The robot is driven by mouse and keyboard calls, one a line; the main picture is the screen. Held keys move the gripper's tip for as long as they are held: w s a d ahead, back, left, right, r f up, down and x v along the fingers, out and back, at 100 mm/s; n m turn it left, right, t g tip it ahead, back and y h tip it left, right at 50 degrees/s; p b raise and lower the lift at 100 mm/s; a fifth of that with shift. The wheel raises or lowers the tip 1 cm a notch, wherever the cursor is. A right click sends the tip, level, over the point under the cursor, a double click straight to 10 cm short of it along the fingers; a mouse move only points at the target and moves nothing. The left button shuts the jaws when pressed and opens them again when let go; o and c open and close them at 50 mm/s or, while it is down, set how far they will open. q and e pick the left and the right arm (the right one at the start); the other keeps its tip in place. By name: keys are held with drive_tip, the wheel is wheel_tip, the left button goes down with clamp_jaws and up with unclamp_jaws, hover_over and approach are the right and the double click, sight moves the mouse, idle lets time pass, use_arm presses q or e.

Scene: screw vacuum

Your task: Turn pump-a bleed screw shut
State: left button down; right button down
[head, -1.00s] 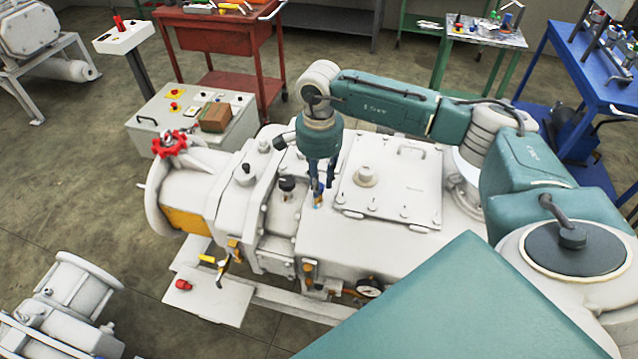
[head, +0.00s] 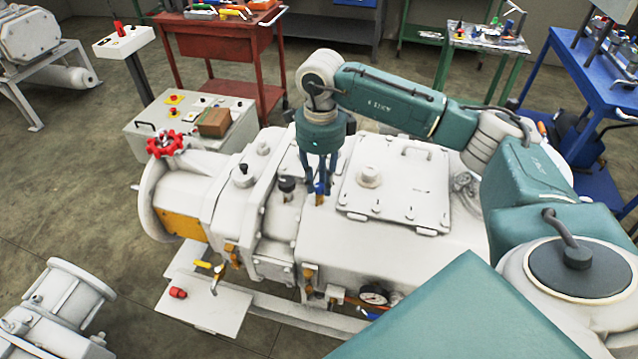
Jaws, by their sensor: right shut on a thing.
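The white pump body (head: 395,248) fills the middle of the head view. My right gripper (head: 319,186) points straight down at its top, left of the bolted square cover. Its dark fingers close around a small blue and brass piece that stands on the pump, which I take to be the bleed screw (head: 319,199). Most of the screw is hidden between the fingertips, and its thread cannot be seen. My left gripper is out of view.
A black-capped fitting (head: 287,187) stands just left of my right gripper. The bolted cover (head: 398,190) with a knob lies to its right.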

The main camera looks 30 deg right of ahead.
drive_tip(key=shift+d+m+b, duration=0.25)
drive_tip(key=shift+m+b, duration=0.15)
drive_tip(key=shift+m, duration=1.3)
drive_tip(key=shift+s, duration=0.1)
drive_tip(key=c, duration=1.7)
unclamp_jaws()
drive_tip(key=shift+o, duration=1.2)
drive_tip(key=shift+s, duration=0.2)
